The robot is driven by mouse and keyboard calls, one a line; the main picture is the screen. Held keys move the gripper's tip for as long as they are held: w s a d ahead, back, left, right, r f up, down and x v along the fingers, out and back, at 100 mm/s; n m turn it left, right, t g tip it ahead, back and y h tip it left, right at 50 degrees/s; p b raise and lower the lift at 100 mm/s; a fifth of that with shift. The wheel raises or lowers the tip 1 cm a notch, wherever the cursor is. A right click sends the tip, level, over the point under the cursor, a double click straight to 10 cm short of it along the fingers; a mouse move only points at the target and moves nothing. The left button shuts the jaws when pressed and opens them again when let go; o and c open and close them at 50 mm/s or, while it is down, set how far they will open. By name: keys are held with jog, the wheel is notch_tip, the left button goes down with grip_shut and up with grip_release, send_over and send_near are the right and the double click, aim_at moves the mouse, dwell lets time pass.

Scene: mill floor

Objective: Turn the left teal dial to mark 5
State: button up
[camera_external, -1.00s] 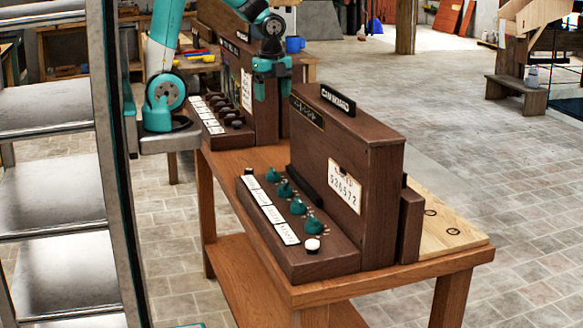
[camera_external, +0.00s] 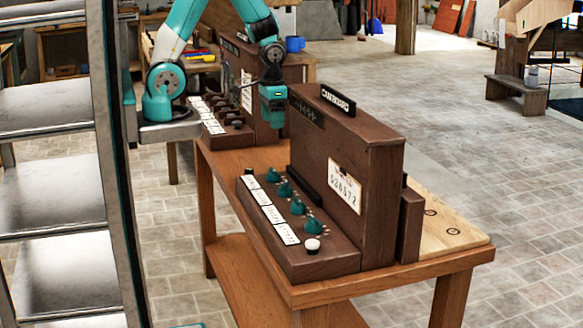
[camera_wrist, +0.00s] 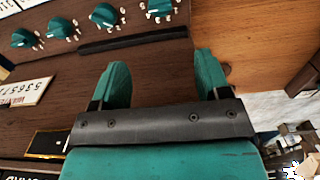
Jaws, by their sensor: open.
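The left teal dial (camera_external: 273,174) is at the far end of a row of several teal dials on the sloped panel of the brown console. In the wrist view the same dial (camera_wrist: 160,6) is at the top edge, partly cut off, with pale marks around it. Its pointer setting is too small to read. My gripper (camera_external: 275,118) hangs above the far end of the console, near the upright board and apart from the dial. In the wrist view my gripper (camera_wrist: 160,85) has its two teal fingers spread wide with nothing between them.
The other teal dials (camera_external: 298,206) continue towards the near end, where a white knob (camera_external: 312,244) sits. The upright board (camera_external: 330,165) rises behind the panel, with a dark bar (camera_wrist: 133,39) along its foot. Another console (camera_external: 258,100) stands beyond. Bare bench top (camera_wrist: 240,40) lies beside the panel.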

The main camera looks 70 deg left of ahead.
aim_at(274, 169)
notch_tip(274, 169, down, 16)
jog(key=shift+r+p, duration=0.1)
jog(key=shift+p, duration=0.25)
